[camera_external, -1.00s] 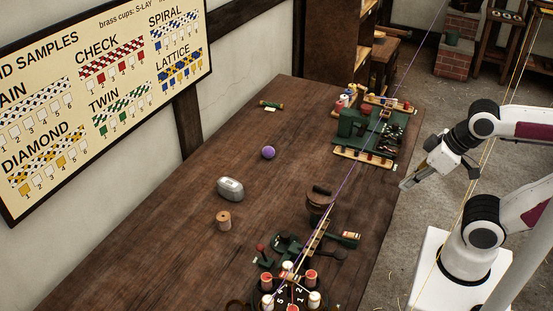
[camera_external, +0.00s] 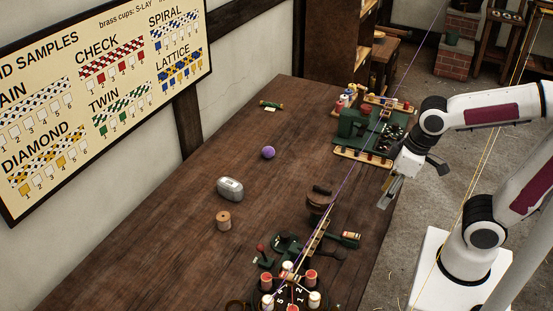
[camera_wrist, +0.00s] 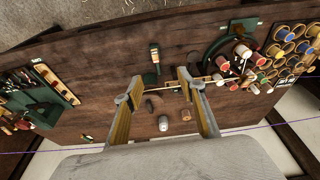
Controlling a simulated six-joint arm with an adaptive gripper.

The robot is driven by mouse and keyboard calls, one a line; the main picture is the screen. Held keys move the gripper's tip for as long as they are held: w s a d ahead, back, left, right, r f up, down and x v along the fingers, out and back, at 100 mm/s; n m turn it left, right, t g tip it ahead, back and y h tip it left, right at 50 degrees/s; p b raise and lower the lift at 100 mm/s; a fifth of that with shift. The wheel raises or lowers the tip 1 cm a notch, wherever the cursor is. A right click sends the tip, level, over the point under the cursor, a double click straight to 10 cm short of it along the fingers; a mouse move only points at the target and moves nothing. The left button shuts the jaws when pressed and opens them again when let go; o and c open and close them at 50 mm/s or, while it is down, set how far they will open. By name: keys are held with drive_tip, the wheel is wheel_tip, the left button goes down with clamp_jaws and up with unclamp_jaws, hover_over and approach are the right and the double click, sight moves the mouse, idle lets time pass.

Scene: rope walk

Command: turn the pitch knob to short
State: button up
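I cannot make out for certain which part is the pitch knob, and no "short" mark is readable. My gripper (camera_external: 386,193) hangs beside the table's right edge, between the two. In the wrist view its fingers (camera_wrist: 163,93) are spread wide with nothing between them.
A round braiding stand with red and white bobbins (camera_external: 310,277) is at the front. A purple thread (camera_external: 345,182) runs over the table toward the back. A grey rounded block (camera_external: 230,188), a wooden spool (camera_external: 223,221) and a purple ball (camera_external: 268,152) lie left; the table there is mostly clear.

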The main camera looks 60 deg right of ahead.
drive_tip(key=w+a+f+n+g, duration=0.1)
drive_tip(key=w+f, duration=0.1)
drive_tip(key=w, duration=0.3)
drive_tip(key=w+a+f+g, duration=0.1)
drive_tip(key=w+a+f, duration=0.15)
drive_tip(key=w, duration=0.25)
drive_tip(key=n, duration=0.2)
hover_over(285, 234)
drive_tip(key=shift+g, duration=0.3)
wheel_tip(285, 234, down, 9)
drive_tip(key=shift+a+f, duration=0.1)
drive_tip(key=shift+f, duration=0.2)
drive_tip(key=shift+f, duration=3.75)
drive_tip(key=c, duration=1.1)
